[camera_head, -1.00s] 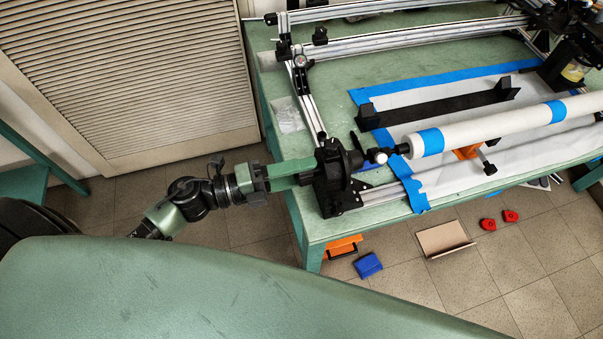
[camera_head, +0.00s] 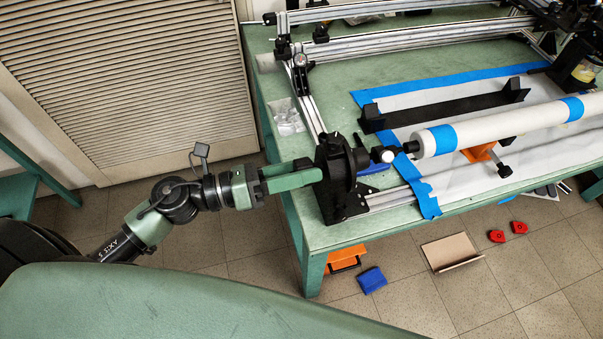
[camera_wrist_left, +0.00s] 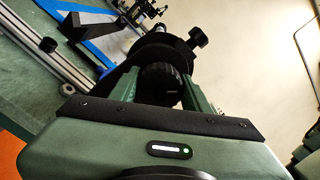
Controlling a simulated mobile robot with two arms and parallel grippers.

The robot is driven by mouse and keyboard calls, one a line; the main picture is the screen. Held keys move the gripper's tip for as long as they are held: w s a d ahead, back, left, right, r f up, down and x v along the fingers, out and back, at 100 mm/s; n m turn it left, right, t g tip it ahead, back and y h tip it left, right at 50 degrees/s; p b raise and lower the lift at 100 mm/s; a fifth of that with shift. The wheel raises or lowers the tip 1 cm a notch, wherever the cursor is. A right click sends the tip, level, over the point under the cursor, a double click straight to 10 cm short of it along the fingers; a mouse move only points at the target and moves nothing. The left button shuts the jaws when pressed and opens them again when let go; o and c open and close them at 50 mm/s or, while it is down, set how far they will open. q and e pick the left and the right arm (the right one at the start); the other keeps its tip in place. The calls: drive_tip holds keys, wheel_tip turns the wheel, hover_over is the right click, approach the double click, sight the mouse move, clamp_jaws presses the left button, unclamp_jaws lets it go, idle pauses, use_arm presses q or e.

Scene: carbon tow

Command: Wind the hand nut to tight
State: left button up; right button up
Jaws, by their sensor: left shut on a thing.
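The hand nut (camera_wrist_left: 160,85) is a black knurled knob on the end of the black winder head (camera_head: 338,175) at the table's near left corner. My left gripper (camera_head: 318,174) reaches it from the left in the head view. In the left wrist view its two green fingers (camera_wrist_left: 160,92) lie on either side of the nut, shut on it. The head view hides most of the nut behind the fingers. A white roll (camera_head: 500,125) with blue bands extends to the right from the winder head's shaft. My right gripper is not in view.
The green table (camera_head: 290,215) carries aluminium rails (camera_head: 400,40) and a black bar (camera_head: 450,108) on a white sheet edged with blue tape. On the floor lie a blue box (camera_head: 372,280), an orange case (camera_head: 343,258), a brown tray (camera_head: 452,252) and red pieces (camera_head: 507,232).

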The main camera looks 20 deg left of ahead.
use_arm(q)
drive_tip(key=shift+f+m, duration=0.15)
drive_tip(key=shift+m, duration=0.45)
drive_tip(key=o, duration=1.4)
drive_tip(key=shift+c, duration=0.2)
drive_tip(key=shift+b, duration=0.3)
drive_tip(key=shift+s+a, duration=0.25)
drive_tip(key=shift+a, duration=0.1)
drive_tip(key=b+v, duration=0.2)
drive_tip(key=v, duration=0.5)
